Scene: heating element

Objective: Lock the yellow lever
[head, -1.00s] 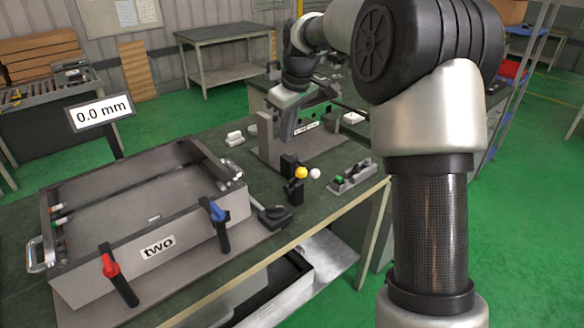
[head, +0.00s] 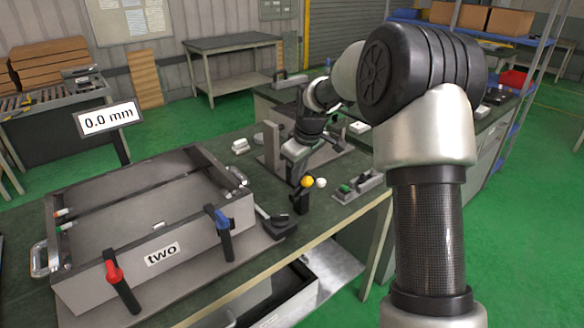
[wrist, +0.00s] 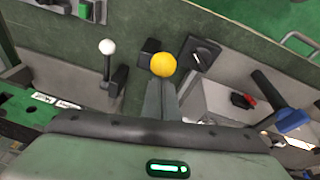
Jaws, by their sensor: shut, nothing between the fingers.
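The yellow lever's round knob (head: 307,182) stands on its black base near the front edge of the bench, right of the box marked "two". In the wrist view the yellow knob (wrist: 163,65) is just beyond my fingertips. My gripper (head: 294,176) points down right beside the knob, slightly left of and behind it in the head view. In the wrist view its fingers (wrist: 161,90) are together, with nothing between them. Whether they touch the knob I cannot tell. My gripper hides part of the lever's stem and base.
A white-knobbed lever (head: 321,183) stands close to the right of the yellow one. The grey box (head: 190,256) has a red-handled clamp (head: 113,272) and a blue-handled clamp (head: 222,218) on its front. A small switch tray (head: 358,186) sits at the right. The display reads 0.0 mm.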

